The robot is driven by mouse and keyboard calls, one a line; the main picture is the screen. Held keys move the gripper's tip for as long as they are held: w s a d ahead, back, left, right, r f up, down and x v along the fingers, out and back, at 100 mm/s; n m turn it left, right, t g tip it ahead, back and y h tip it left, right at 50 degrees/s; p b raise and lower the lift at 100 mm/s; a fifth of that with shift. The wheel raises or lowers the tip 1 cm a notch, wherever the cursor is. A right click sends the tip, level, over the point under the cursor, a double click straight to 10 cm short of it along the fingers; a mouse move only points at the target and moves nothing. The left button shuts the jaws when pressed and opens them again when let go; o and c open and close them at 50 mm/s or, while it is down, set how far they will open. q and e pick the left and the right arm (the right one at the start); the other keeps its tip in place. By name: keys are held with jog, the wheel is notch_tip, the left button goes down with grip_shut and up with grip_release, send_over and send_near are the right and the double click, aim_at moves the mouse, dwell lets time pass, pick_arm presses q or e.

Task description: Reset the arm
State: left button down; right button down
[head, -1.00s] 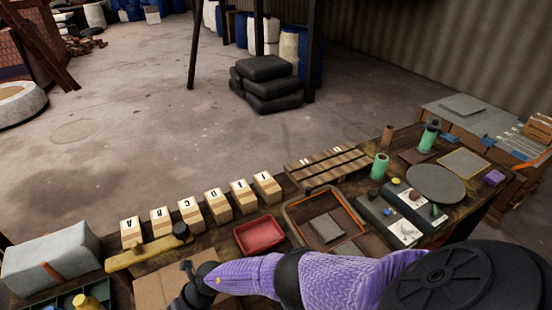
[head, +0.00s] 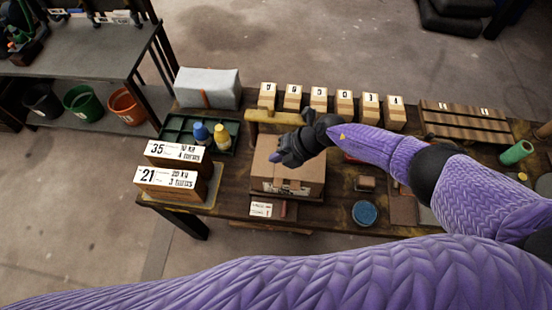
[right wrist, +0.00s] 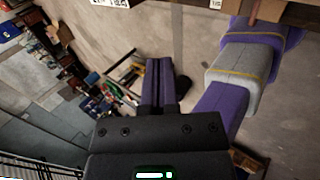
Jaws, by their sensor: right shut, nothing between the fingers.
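My right gripper (head: 278,158) is at the end of my purple arm, which comes in from the right in the head view. It appears above a brown cardboard box (head: 290,190) on the workbench; whether it touches the box cannot be told. In the right wrist view its two fingers (right wrist: 160,85) lie together, shut, with nothing between them. A large purple part of mine crosses the bottom of the head view. My left gripper is not in view.
The workbench (head: 225,207) holds lettered blocks (head: 318,100) along its back, a green tray (head: 178,128) with two bottles, number signs (head: 168,178) and a blue round dish (head: 365,213). A shelf with buckets (head: 83,103) stands at the left.

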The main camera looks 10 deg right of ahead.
jog(key=w+a+r+m+t+y, duration=0.1)
jog(key=a+r+m+t+y, duration=0.2)
jog(key=a+r+m+t, duration=0.75)
jog(key=s+d+r+m+h, duration=0.2)
jog(key=s+d+m+h, duration=0.2)
jog(key=d+m+h, duration=0.85)
jog(key=s+d+f+m+g+y, duration=0.1)
jog(key=s+d+m+g, duration=0.25)
jog(key=s, duration=0.45)
jog(key=s+d+f+m+g+y, duration=0.1)
jog(key=s+d+m+g, duration=0.3)
jog(key=s, duration=0.4)
notch_tip(320, 180, down, 31)
jog(key=s+g+b, duration=0.2)
jog(key=g+b, duration=0.1)
jog(key=b, duration=1)
jog(key=s+d+f+b, duration=0.1)
jog(key=s+f+b, duration=0.4)
jog(key=f, duration=0.6)
jog(key=s+d+f+g+b, duration=0.1)
jog(key=s+f+b, duration=0.4)
jog(key=s+f, duration=0.4)
notch_tip(320, 180, down, 2)
